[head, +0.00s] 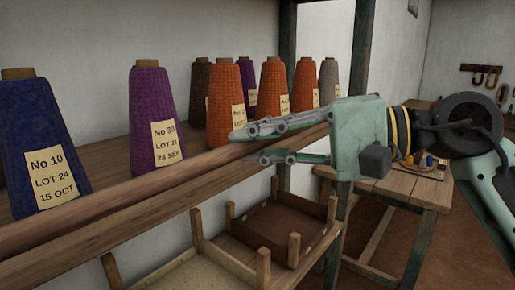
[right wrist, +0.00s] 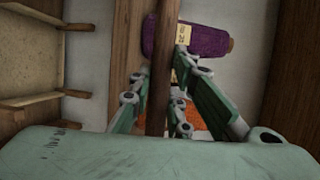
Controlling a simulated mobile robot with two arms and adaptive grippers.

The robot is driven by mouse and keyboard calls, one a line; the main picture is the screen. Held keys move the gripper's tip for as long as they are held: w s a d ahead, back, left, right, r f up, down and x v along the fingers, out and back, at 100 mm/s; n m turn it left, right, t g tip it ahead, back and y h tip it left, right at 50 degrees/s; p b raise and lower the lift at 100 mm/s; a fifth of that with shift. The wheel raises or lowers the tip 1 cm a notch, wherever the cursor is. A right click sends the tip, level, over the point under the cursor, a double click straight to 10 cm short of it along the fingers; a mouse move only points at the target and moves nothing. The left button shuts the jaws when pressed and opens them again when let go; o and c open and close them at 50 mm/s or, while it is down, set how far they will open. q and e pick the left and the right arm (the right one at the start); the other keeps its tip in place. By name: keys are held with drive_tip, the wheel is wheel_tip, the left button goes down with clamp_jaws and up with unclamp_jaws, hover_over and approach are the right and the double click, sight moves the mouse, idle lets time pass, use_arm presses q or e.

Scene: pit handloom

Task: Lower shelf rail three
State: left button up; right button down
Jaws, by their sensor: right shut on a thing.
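The wooden shelf rail (head: 110,197) is a long reddish-brown bar running along the front of the yarn shelf, just above its front edge (head: 120,225). My right gripper (head: 245,147) reaches in from the right and is shut on the rail, with fingers above and below it. In the right wrist view the rail (right wrist: 158,55) passes between the fingers of my gripper (right wrist: 178,85). Behind it stand labelled yarn cones: blue (head: 40,140), purple (head: 152,110) and several farther along. I cannot tell whether the rail's ends rest on anything. My left gripper is not in view.
A dark upright post (head: 362,55) stands at the shelf's right end, close to my right gripper. Below are a brown tray (head: 272,228) and a pale tray (head: 205,272) with corner pegs. A wooden table (head: 400,190) with small coloured items stands behind my right arm.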

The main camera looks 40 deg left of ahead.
drive_tip(key=shift+f, duration=0.4)
drive_tip(key=c, duration=2)
unclamp_jaws()
drive_tip(key=o, duration=0.4)
drive_tip(key=shift+a+r, duration=0.1)
drive_tip(key=shift+a, duration=0.05)
drive_tip(key=shift+c, duration=0.2)
drive_tip(key=shift+r, duration=0.15)
drive_tip(key=v, duration=1.2)
